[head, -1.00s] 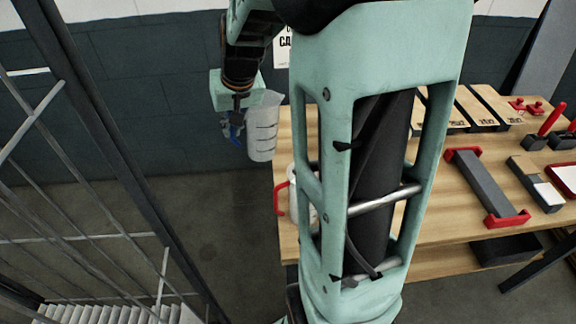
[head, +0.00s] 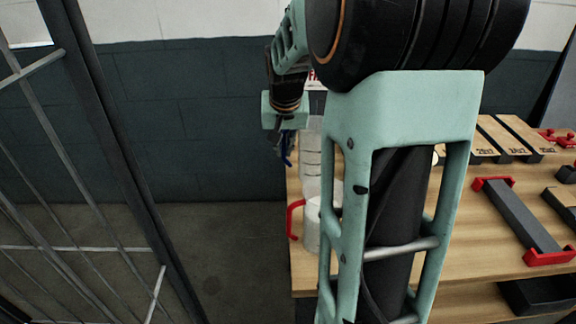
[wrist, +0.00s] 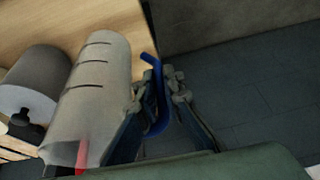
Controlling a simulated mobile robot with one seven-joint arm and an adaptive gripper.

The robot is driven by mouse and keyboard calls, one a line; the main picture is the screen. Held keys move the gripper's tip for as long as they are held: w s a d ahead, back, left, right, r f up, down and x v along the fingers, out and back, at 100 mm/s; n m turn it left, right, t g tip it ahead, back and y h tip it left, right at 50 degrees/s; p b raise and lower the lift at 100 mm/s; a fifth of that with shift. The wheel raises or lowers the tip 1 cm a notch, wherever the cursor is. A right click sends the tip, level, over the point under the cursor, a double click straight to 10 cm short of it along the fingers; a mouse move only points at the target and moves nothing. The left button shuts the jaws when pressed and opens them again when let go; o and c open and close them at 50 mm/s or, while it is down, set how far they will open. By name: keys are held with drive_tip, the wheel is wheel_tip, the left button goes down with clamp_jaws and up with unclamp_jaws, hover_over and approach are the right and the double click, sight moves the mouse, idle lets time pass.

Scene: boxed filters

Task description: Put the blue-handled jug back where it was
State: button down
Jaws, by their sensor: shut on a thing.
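The blue-handled jug (head: 311,150) is a translucent beaker with dark marks, partly hidden by my arm in the head view. My gripper (head: 284,148) is shut on its blue handle, at the table's far left end. In the wrist view the blue handle (wrist: 156,100) lies between the fingers of my gripper (wrist: 158,88), and the jug's body (wrist: 98,85) is on the left. I cannot tell whether the jug touches the table. A red-handled jug (head: 311,228) stands nearer on the table's left edge, partly behind my arm.
The wooden table (head: 470,235) holds a grey bar with red ends (head: 522,222) and several labelled boxes (head: 482,145) on the right. A barred metal gate (head: 105,150) stands on the left. Floor is open between gate and table. A grey cylinder (wrist: 35,85) shows in the wrist view.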

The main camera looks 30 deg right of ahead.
sight(284, 157)
drive_tip(key=shift+f, duration=2.15)
drive_tip(key=c, duration=2.5)
unclamp_jaws()
drive_tip(key=shift+f+b, duration=0.15)
drive_tip(key=shift+b, duration=0.2)
drive_tip(key=o, duration=0.4)
drive_tip(key=shift+s+r, duration=0.1)
drive_tip(key=shift+r, duration=0.5)
drive_tip(key=p+v, duration=0.1)
drive_tip(key=v, duration=1)
drive_tip(key=shift+s+a+r, duration=0.1)
drive_tip(key=shift+r, duration=0.05)
